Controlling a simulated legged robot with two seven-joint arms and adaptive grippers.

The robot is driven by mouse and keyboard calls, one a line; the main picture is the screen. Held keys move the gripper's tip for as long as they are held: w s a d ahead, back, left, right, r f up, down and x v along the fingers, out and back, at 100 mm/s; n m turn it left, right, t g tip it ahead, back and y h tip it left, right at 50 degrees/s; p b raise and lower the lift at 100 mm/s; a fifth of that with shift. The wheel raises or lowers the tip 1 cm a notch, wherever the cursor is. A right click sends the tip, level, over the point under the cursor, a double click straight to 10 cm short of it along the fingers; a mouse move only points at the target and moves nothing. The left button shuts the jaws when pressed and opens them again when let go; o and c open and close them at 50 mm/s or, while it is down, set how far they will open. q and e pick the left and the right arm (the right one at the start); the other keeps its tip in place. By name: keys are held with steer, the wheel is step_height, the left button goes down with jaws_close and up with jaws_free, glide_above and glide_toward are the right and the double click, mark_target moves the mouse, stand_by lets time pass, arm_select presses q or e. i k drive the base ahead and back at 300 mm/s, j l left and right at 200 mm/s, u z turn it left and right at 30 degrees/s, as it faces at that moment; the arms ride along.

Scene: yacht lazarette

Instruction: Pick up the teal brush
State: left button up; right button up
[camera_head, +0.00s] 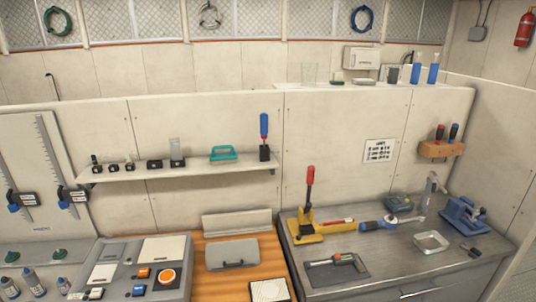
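A teal brush (223,153) with a loop-like handle sits on the narrow wall shelf (205,167), right of the shelf's middle. It stands apart from the things on either side of it. Neither of my grippers shows in the head view.
A blue-handled screwdriver stands in a black holder (264,154) to the brush's right. A clear-topped block (177,153) and several small black pieces are to its left. Below are a control console (113,252), a wooden surface (210,285) and a grey metal bench (400,265) with tools.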

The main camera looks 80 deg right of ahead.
mark_target(231, 156)
steer(key=z, duration=5.95)
steer(key=j+u, duration=0.15)
steer(key=u, duration=3.25)
steer(key=i+j+u, duration=0.35)
steer(key=k+l, duration=0.05)
steer(key=k, duration=0.05)
